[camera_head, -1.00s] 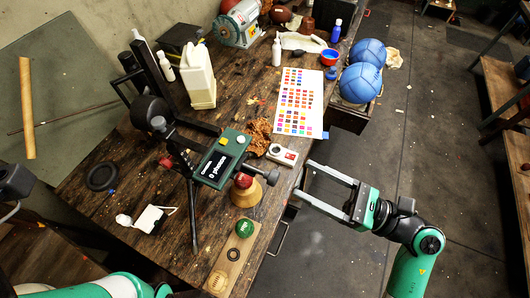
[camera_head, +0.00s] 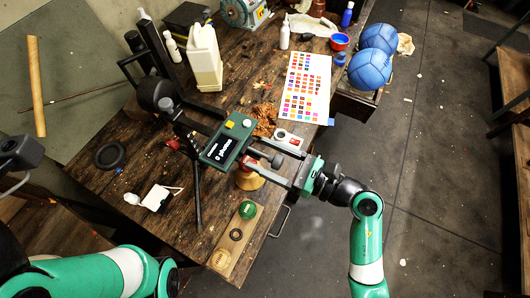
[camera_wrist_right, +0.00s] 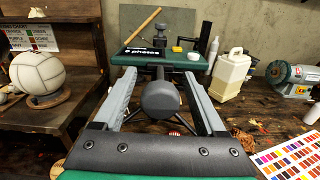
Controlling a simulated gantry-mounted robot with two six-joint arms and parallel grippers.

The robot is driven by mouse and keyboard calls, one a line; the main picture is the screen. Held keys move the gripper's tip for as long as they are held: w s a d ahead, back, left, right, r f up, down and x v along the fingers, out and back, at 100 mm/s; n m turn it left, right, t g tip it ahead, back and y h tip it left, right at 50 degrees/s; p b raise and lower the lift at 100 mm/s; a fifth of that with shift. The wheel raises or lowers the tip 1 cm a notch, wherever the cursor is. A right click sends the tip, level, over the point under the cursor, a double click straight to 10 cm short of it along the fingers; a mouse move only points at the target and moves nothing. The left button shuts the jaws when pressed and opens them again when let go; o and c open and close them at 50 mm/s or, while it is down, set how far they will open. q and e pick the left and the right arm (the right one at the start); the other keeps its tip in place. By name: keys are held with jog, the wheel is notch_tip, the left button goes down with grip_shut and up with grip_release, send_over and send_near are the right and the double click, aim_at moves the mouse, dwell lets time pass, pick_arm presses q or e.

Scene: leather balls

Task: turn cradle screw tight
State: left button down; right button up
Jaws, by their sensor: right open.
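The cradle screw shows as a dark round knob (camera_head: 277,160) on a short shaft, at the right side of the green box with a display (camera_head: 222,146). The knob (camera_wrist_right: 159,98) sits between the fingers of my right gripper (camera_head: 260,152) in both views. The right gripper is open, one finger on each side of the knob, with gaps visible in the wrist view. A wooden stand with red on top (camera_head: 248,179) is partly hidden under the fingers. My left gripper (camera_head: 12,184) is only partly in view at the left edge; its jaws cannot be made out.
A white dial box (camera_head: 287,139) and crumpled brown leather (camera_head: 265,118) lie close behind the right gripper. A colour chart (camera_head: 305,88) and a cream jug (camera_head: 205,62) stand farther back.

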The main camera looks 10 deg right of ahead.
jog(key=shift+c, duration=0.2)
grip_shut()
dwell(0.3)
jog(key=m+p, duration=0.2)
jog(key=p, duration=0.1)
jog(key=m+p, duration=0.5)
jog(key=p, duration=0.1)
jog(key=shift+r+m, duration=0.3)
jog(key=shift+m, duration=0.1)
jog(key=m+p, duration=0.3)
jog(key=shift+a, duration=0.1)
jog(key=shift+f+m+p, duration=0.15)
jog(key=shift+m+p, duration=1.15)
jog(key=shift+m, duration=0.5)
